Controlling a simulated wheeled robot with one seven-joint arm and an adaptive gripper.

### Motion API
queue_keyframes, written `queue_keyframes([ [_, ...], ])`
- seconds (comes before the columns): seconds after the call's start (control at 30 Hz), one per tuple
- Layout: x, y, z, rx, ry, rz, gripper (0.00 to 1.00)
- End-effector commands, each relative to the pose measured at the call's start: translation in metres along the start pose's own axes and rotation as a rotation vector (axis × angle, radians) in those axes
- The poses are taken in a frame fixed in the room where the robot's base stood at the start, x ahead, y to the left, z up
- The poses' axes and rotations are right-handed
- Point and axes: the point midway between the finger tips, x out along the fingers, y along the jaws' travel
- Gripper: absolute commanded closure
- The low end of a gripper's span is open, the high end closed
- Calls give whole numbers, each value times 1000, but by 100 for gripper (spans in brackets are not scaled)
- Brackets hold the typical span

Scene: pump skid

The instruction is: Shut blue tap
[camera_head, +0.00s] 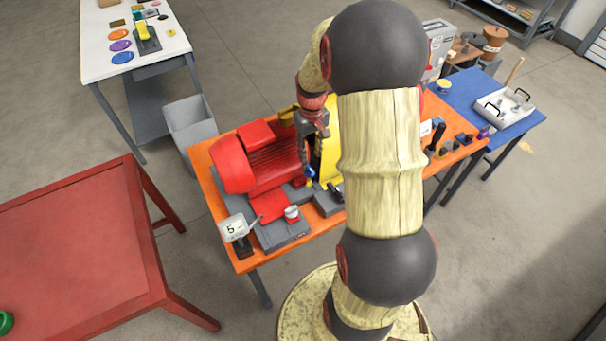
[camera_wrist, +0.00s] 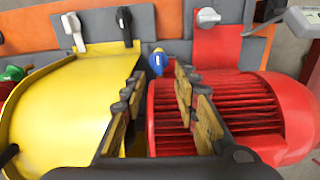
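The blue tap (camera_wrist: 158,61) stands between the yellow cover (camera_wrist: 60,110) and the red ribbed motor (camera_wrist: 225,115) in the wrist view. It has a blue handle with a pale end. In the head view the blue tap (camera_head: 309,172) is a small spot just below my gripper (camera_head: 308,155). My gripper also shows in the wrist view (camera_wrist: 159,76). Its two fingers are apart with nothing between them, and the tap appears beyond the gap, not visibly touched. The tap's lower part is hard to make out.
Around it are a white lever (camera_wrist: 73,30), a black lever (camera_wrist: 124,25), a grey-white knob (camera_wrist: 208,16) on a red plate and a green handle (camera_wrist: 14,73). A sign with "5" (camera_head: 233,227) stands at the orange bench's (camera_head: 206,178) front left corner. My arm hides the bench's middle.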

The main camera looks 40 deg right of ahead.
Motion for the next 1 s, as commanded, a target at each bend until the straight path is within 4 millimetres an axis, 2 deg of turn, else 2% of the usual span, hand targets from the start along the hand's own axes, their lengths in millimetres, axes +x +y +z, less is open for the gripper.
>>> queue_keyframes([
  [0.17,7,0,1,-22,-1,0,70],
  [0.6,67,0,1,-21,-1,0,70],
  [0.8,78,0,0,-21,1,0,70],
  [1.0,78,0,0,-21,1,0,70],
])
